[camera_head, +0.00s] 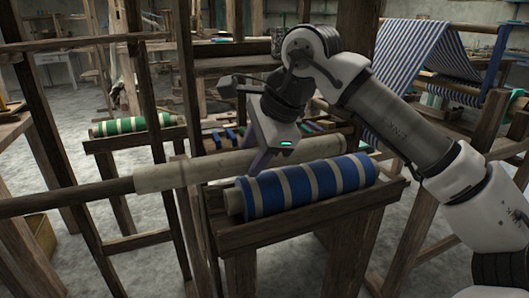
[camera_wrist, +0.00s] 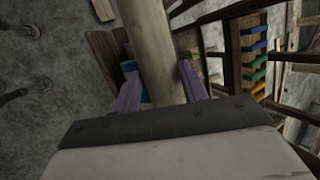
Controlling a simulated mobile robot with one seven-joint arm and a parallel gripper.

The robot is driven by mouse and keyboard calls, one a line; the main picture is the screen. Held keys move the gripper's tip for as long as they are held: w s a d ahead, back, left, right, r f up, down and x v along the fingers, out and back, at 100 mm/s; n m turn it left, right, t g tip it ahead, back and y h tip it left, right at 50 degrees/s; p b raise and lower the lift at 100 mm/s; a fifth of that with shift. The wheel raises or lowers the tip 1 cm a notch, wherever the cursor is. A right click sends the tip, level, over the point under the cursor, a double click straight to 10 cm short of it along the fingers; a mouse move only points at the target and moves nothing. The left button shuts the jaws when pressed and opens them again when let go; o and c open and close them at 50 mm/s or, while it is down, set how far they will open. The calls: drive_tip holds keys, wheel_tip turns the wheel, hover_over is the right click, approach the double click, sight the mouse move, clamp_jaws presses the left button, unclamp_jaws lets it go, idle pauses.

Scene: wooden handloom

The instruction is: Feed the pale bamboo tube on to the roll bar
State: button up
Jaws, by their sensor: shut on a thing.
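The pale bamboo tube (camera_head: 190,172) is long and slopes slightly up to the right in the head view. My gripper (camera_head: 262,158) is shut on it from above, right of its left end. In the wrist view the tube (camera_wrist: 152,45) runs between the two purple fingers of my gripper (camera_wrist: 158,80). The dark roll bar (camera_head: 70,196) comes in from the left and meets the tube's left end, roughly in line with it. I cannot tell how far the bar is inside the tube.
A blue and white striped cloth roll (camera_head: 310,184) lies in a wooden cradle (camera_head: 290,226) just in front of the tube. Upright loom posts (camera_head: 153,90) stand close to the tube and bar at left. A green striped roll (camera_head: 131,124) sits behind. Striped cloth (camera_head: 405,75) hangs at right.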

sight(164, 170)
drive_tip(key=shift+s+a+b, duration=0.15)
drive_tip(key=shift+s+a, duration=0.65)
drive_tip(key=shift+a, duration=1.65)
drive_tip(key=shift+s+a+b, duration=0.15)
drive_tip(key=shift+s+a, duration=0.6)
drive_tip(key=shift+a, duration=1.65)
drive_tip(key=shift+s+a+b, duration=0.15)
drive_tip(key=shift+s+a, duration=0.65)
drive_tip(key=shift+a, duration=1.65)
drive_tip(key=shift+s+a, duration=0.75)
drive_tip(key=shift+a, duration=1.55)
drive_tip(key=shift+s+a, duration=0.7)
drive_tip(key=shift+a, duration=1.55)
drive_tip(key=shift+s+a, duration=0.75)
drive_tip(key=shift+a, duration=1.55)
drive_tip(key=o, duration=1.1)
drive_tip(key=p+v, duration=0.4)
drive_tip(key=v, duration=1)
